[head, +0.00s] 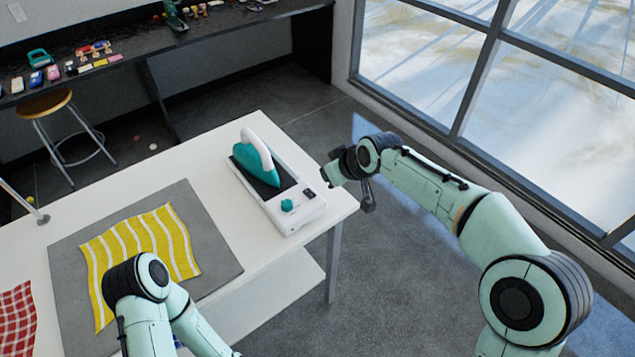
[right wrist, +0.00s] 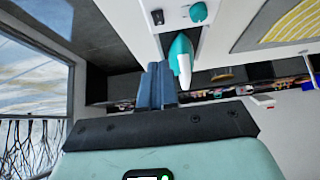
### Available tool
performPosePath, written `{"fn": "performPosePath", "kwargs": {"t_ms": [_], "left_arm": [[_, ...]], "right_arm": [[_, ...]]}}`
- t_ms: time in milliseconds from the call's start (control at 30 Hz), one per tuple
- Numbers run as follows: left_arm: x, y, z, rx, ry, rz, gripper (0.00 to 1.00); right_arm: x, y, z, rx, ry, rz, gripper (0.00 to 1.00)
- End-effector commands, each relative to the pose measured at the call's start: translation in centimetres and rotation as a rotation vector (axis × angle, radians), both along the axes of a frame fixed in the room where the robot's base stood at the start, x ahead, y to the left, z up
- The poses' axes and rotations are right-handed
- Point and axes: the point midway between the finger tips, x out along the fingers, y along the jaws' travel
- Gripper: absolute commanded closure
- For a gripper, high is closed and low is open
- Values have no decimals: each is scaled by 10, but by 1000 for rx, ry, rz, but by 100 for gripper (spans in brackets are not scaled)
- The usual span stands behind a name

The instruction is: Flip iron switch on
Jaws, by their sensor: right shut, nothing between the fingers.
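The iron (head: 262,163), teal with a white handle, rests on a white station (head: 298,222) with a dark pad, near the table's right corner. At the station's near end are a teal knob (head: 287,205) and a small black switch (head: 309,193). The right wrist view, upside down, shows the switch (right wrist: 157,17), knob (right wrist: 198,12) and iron (right wrist: 181,62). My right gripper (right wrist: 157,72) is shut and empty, beside the station off the table's right edge, apart from the switch. The switch's position is too small to tell. My left gripper is out of view.
A yellow striped cloth (head: 143,245) lies on a grey mat (head: 218,262) on the white table (head: 215,160). A red checked cloth (head: 17,315) lies at the far left. A stool (head: 45,103) and a cluttered black bench (head: 215,22) stand behind. Large windows (head: 560,100) are at right.

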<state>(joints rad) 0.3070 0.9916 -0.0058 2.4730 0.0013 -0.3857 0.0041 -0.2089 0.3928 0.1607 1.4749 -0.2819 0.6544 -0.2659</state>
Motion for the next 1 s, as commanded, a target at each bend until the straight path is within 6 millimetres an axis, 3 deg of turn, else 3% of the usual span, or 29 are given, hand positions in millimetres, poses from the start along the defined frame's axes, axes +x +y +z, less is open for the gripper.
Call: {"fn": "performPosePath", "kwargs": {"t_ms": [467, 1000], "left_arm": [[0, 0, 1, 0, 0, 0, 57], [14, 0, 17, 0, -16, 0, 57]], "right_arm": [[3, 3, -5, -2, 1, 2, 100], [49, 36, -88, -1, 2, 1, 100]]}}
